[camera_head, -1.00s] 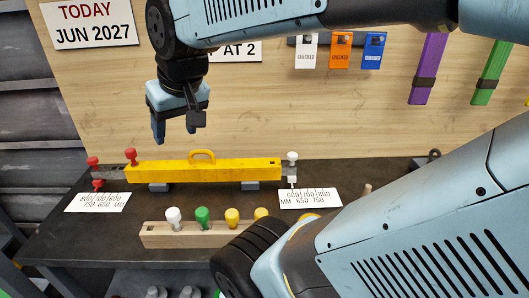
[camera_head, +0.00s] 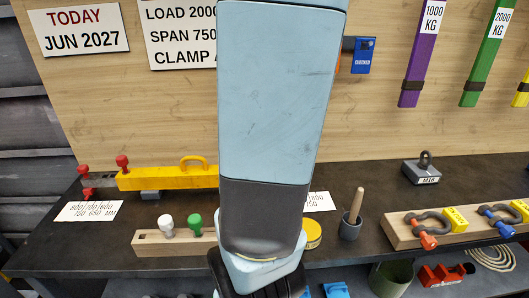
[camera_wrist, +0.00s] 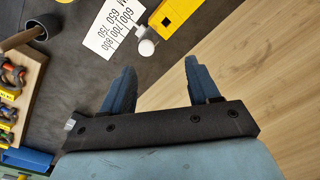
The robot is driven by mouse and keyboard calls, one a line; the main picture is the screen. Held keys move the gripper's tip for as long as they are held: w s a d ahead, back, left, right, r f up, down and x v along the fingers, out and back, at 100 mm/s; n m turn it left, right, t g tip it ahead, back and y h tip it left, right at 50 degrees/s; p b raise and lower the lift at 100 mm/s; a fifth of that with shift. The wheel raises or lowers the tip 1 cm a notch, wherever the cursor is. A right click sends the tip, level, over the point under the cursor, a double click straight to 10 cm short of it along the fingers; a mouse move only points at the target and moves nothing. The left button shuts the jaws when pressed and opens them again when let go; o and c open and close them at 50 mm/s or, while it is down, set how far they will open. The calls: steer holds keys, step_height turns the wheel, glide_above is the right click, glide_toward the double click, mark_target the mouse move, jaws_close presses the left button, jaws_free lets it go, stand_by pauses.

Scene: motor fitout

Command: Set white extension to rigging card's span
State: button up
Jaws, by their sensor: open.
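The yellow spreader beam (camera_head: 165,179) lies on the bench; my arm hides its right end in the head view. Its left end carries red knobs (camera_head: 122,161). In the wrist view, the beam's right end (camera_wrist: 178,14) shows at the top with the white knob (camera_wrist: 147,47) of the white extension beside it. A printed scale label (camera_wrist: 113,30) lies next to the knob. My gripper (camera_wrist: 158,78) is open and empty, the white knob ahead of its fingers and apart from them. The rigging card (camera_head: 180,35) reads LOAD 2000, SPAN 750, partly covered by my arm.
A wooden block (camera_head: 150,243) holds white and green pegs in front of the beam. A grey cup with a wooden handle (camera_head: 351,225), a shackle rack (camera_head: 400,235) and a grey weight (camera_head: 422,172) stand to the right. The wooden back panel (camera_head: 365,115) rises behind.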

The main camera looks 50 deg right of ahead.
steer(key=shift+m+g, duration=0.3)
steer(key=shift+m, duration=0.5)
steer(key=d+f, duration=0.1)
steer(key=f, duration=0.4)
steer(key=s+d+f, duration=0.1)
steer(key=f, duration=0.3)
steer(key=s+d+f, duration=0.1)
steer(key=f, duration=0.4)
steer(key=shift+s+f, duration=0.1)
steer(key=shift+f, duration=0.25)
jaws_close()
